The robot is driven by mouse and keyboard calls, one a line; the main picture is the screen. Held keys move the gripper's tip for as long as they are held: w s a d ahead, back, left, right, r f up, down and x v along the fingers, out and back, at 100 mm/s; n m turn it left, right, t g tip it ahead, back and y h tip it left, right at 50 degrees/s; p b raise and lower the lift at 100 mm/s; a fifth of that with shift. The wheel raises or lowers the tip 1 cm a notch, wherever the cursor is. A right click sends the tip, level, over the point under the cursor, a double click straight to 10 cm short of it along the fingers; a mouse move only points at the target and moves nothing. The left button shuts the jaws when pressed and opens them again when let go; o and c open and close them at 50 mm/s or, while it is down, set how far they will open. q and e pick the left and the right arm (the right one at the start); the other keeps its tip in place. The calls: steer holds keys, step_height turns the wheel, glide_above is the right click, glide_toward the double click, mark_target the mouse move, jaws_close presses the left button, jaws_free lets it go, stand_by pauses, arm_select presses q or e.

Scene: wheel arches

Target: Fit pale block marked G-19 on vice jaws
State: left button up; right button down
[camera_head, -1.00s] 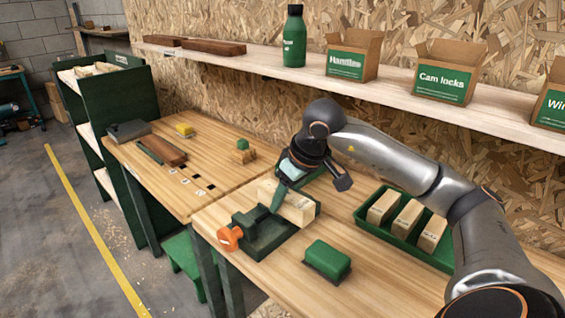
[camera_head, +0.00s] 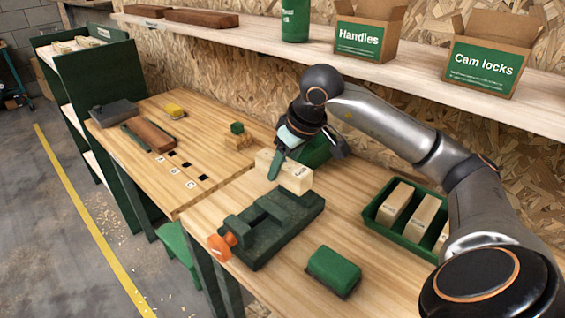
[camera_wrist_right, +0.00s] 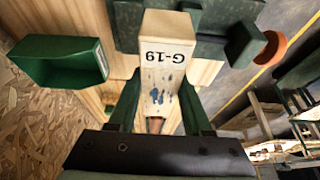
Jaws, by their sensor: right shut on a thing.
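The pale block marked G-19 (camera_wrist_right: 166,65) is held between the fingers of my right gripper (camera_wrist_right: 160,105) in the right wrist view. In the head view the same block (camera_head: 296,178) is behind the vice, above the bench, with one green finger of my right gripper (camera_head: 277,166) across its side. The green vice (camera_head: 270,228) with an orange handle (camera_head: 221,246) lies on the bench in front of the block. In the wrist view part of the vice (camera_wrist_right: 205,18) shows beyond the block. The block appears apart from the vice. My left gripper is out of view.
A green tray (camera_head: 376,222) with several pale blocks stands to the right. A green block-like object (camera_head: 333,268) lies in front of it. A shelf (camera_head: 430,75) with labelled boxes runs above the bench. A second bench (camera_head: 130,170) holds small items at left.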

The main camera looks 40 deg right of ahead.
steer(key=shift+f+b, duration=0.6)
steer(key=shift+f, duration=0.3)
steer(key=shift+f+b, duration=0.75)
steer(key=shift+f, duration=0.1)
steer(key=shift+f+b, duration=0.7)
steer(key=shift+f, duration=0.05)
steer(key=shift+f+b, duration=0.4)
steer(key=shift+f, duration=0.1)
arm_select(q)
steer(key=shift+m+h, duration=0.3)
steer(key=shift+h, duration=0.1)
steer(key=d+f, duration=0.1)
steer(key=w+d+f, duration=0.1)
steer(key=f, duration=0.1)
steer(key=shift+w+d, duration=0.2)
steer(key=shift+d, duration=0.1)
